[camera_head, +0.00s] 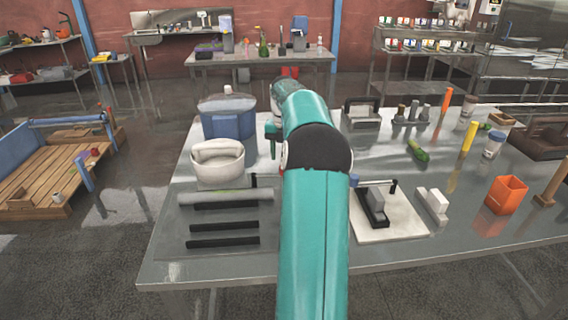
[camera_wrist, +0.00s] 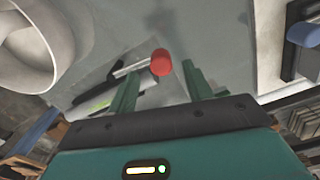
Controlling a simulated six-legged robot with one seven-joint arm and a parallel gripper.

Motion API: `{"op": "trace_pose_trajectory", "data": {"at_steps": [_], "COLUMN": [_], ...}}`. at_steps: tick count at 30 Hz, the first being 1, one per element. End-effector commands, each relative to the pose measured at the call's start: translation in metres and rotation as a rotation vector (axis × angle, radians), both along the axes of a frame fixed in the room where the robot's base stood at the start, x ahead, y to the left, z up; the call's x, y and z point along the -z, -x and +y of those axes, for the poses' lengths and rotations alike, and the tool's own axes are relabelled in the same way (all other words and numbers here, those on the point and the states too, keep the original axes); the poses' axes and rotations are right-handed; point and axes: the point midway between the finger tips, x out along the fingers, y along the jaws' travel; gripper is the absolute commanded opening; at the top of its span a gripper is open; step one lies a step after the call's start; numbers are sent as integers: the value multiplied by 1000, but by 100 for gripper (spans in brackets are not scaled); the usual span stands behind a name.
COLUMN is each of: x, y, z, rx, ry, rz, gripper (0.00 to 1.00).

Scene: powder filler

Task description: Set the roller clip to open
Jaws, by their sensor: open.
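In the wrist view, a short pale rod with a red round end (camera_wrist: 161,62) shows between and beyond my fingertips. In the head view my teal arm hides the red end and most of the gripper.
A white pot (camera_head: 217,163) and a blue container (camera_head: 228,118) stand left of my arm. A mat (camera_head: 185,222) with black bars lies in front of the pot. A white board (camera_head: 408,222) with a black fixture and an orange box (camera_head: 506,195) stand to the right.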

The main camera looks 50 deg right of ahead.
Motion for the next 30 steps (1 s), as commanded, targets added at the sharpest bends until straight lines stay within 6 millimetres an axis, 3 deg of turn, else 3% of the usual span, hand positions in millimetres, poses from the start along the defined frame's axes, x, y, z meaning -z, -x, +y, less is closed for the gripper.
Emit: {"op": "trace_pose_trajectory", "data": {"at_steps": [6, 12, 18, 30], "x": [-50, -82, -93, -92], "y": [-1, -1, 0, 0], "z": [0, 0, 0, 0], "rx": [0, -1, -1, -1], "ry": [2, 0, 0, -1], "rz": [-2, -1, 0, 0], "gripper": [50, 50, 50, 50]}}
